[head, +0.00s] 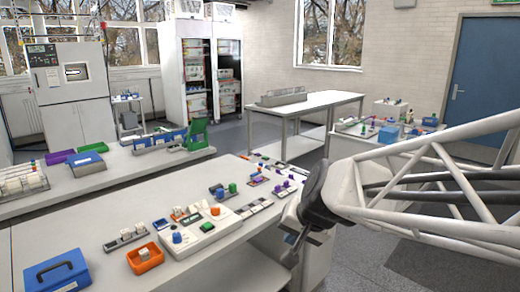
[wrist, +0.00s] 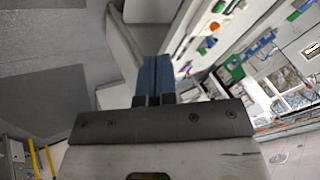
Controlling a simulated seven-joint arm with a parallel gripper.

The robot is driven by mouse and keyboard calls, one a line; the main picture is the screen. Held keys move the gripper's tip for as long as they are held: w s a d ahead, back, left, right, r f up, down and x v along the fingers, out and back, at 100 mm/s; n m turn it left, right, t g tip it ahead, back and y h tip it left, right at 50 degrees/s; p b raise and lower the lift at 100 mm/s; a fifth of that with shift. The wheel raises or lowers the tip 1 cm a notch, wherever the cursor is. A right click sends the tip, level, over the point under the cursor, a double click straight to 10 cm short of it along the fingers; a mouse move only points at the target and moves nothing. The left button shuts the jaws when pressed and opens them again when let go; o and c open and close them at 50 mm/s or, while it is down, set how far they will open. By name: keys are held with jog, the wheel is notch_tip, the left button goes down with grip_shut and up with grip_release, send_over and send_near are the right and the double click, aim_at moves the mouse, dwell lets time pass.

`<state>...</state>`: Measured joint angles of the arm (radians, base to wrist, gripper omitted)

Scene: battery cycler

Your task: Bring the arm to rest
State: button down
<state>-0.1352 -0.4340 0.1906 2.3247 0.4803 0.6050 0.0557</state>
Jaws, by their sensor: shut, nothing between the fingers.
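My gripper (wrist: 155,62) shows in the wrist view with its two blue fingers side by side and closed, nothing between them. In the head view my arm comes in from the right. Its dark wrist end hangs beside the right edge of the long white bench (head: 110,215), apart from the items on it. The fingertips are hard to make out in that view.
On the bench stand a white device (head: 200,228) with coloured knobs, an orange bin (head: 145,258) and a blue case (head: 57,273). A second white table (head: 312,103) stands behind. Grey floor (head: 380,265) shows below my arm.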

jog(key=s+d+f+n+g+h, duration=0.1)
jog(key=s+d+h, duration=0.1)
jog(key=s+d, duration=0.3)
jog(key=s+d+f+n+g+h, duration=0.1)
jog(key=s+d, duration=0.5)
jog(key=s, duration=0.6)
jog(key=shift+d+n+g+h, duration=0.2)
jog(key=shift+n+g+h, duration=0.15)
jog(key=shift+h, duration=0.25)
